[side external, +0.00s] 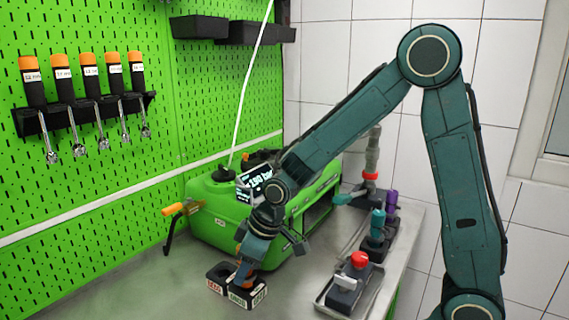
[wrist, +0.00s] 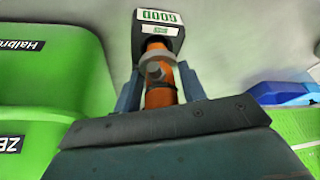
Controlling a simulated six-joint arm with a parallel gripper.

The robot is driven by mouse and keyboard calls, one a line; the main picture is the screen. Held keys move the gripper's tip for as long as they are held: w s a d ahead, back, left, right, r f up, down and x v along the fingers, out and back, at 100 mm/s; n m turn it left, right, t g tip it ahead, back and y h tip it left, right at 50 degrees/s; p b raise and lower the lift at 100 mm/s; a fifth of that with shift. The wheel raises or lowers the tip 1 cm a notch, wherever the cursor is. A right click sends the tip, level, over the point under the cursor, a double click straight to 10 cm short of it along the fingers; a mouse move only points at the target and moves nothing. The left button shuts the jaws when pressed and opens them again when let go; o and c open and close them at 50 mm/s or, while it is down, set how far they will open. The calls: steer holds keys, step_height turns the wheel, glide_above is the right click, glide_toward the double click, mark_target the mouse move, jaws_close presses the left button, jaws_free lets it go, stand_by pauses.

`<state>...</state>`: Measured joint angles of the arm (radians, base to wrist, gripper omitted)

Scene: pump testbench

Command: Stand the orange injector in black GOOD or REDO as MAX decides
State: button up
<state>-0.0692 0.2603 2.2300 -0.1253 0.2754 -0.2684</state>
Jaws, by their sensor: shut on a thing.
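My gripper (side external: 252,254) is shut on the orange injector (side external: 244,274), which it holds upright over the black holder. In the wrist view the injector (wrist: 160,97) sits between the two fingers (wrist: 158,90), with a grey collar around its middle. The black holder (side external: 216,274) has a red-lettered REDO part at left and a green-lettered GOOD part at right; the wrist view shows the GOOD label (wrist: 159,17). The injector's far end meets the GOOD opening; I cannot tell how deep it sits. The REDO opening looks empty.
A green pump testbench (side external: 215,215) stands behind, its display (side external: 257,181) reading a bar value, partly hidden by my arm. A tray (side external: 345,292) with a red-button box (side external: 353,270) is at right. Several orange-capped tools (side external: 88,72) hang on the green pegboard.

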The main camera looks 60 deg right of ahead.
steer(key=shift+f, duration=0.3)
steer(key=o, duration=1.2)
steer(key=shift+v, duration=6.3)
